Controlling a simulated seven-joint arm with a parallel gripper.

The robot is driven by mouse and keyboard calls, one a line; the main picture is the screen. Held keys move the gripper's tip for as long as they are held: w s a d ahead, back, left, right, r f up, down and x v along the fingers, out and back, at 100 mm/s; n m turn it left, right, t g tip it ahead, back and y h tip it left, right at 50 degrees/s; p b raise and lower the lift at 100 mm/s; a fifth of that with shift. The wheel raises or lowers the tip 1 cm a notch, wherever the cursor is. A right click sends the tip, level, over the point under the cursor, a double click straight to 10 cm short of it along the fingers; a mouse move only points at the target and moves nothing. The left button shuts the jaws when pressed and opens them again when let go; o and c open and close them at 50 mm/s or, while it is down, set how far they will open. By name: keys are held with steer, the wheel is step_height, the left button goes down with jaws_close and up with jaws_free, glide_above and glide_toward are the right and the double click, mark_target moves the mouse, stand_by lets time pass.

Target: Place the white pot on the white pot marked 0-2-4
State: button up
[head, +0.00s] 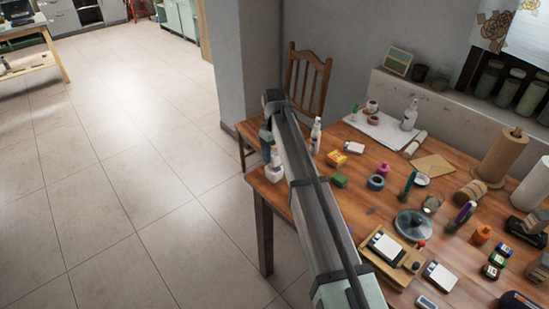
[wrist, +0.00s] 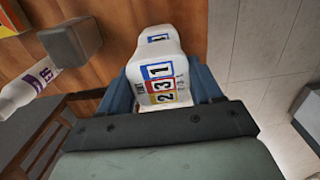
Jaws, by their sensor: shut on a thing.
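A white pot (wrist: 163,88) with a column of framed digits, 1, 3 and 2, is between the fingers of my gripper (wrist: 168,76) in the wrist view. My gripper is shut on it. Past it, a white part with a blue-framed label (wrist: 158,37) shows; I cannot tell whether it is a second pot or the same one. In the head view my gripper (head: 272,150) is at the table's left corner, over a white pot shape (head: 274,173). I cannot read a 0-2-4 marking, and my arm hides part of this area.
A white bottle (head: 315,136), a yellow box (head: 337,158) and a green block (head: 340,180) stand close by on the wooden table (head: 298,165). A wooden chair (head: 305,80) is behind. The rest of the table is crowded. Open floor (head: 120,190) lies to the left.

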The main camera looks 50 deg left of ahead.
mark_target(274, 151)
steer(key=shift+f, duration=1.35)
steer(key=shift+f, duration=0.1)
steer(key=o, duration=1.1)
step_height(274, 151, up, 12)
steer(key=shift+r, duration=0.1)
